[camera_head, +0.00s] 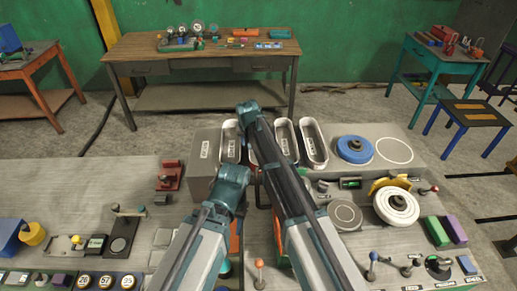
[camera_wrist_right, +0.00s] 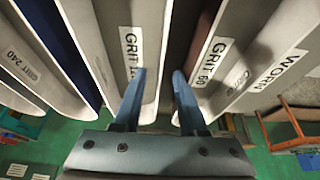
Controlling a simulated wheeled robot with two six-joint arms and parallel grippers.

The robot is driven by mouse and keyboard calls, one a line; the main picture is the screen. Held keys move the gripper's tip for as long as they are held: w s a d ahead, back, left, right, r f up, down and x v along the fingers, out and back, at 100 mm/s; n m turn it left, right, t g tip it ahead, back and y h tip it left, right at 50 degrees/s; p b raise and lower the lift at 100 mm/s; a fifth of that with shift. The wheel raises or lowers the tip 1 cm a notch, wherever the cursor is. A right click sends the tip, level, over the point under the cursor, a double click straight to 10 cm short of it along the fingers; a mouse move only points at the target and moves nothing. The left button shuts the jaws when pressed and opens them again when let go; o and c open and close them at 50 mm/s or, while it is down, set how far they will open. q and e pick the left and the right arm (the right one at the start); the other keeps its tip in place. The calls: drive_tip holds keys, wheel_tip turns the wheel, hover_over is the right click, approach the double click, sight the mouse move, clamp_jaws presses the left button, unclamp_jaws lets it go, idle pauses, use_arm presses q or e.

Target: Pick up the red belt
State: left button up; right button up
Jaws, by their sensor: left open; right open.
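A dark reddish-brown strip, seemingly the red belt (camera_wrist_right: 186,96), stands in the slot by the "GRIT 60" label in the right wrist view. My right gripper (camera_wrist_right: 158,98) is open and empty over the bins, one finger on each side of the gap. Its right finger overlaps the strip; I cannot tell whether they touch.
White-rimmed belt bins (camera_head: 314,146) stand in a row, with a dark blue belt (camera_wrist_right: 72,62) in another slot. A blue disc (camera_head: 354,149), a yellow-guarded wheel (camera_head: 397,206) and small tools crowd the right.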

drive_tip(key=shift+b+x, duration=0.4)
drive_tip(key=shift+x, duration=0.55)
use_arm(q)
drive_tip(key=shift+f, duration=0.8)
use_arm(e)
drive_tip(key=shift+r, duration=0.1)
clamp_jaws()
drive_tip(key=shift+r, duration=0.1)
wheel_tip(320, 180, up, 10)
drive_tip(key=p, duration=1)
use_arm(q)
wheel_tip(320, 180, up, 10)
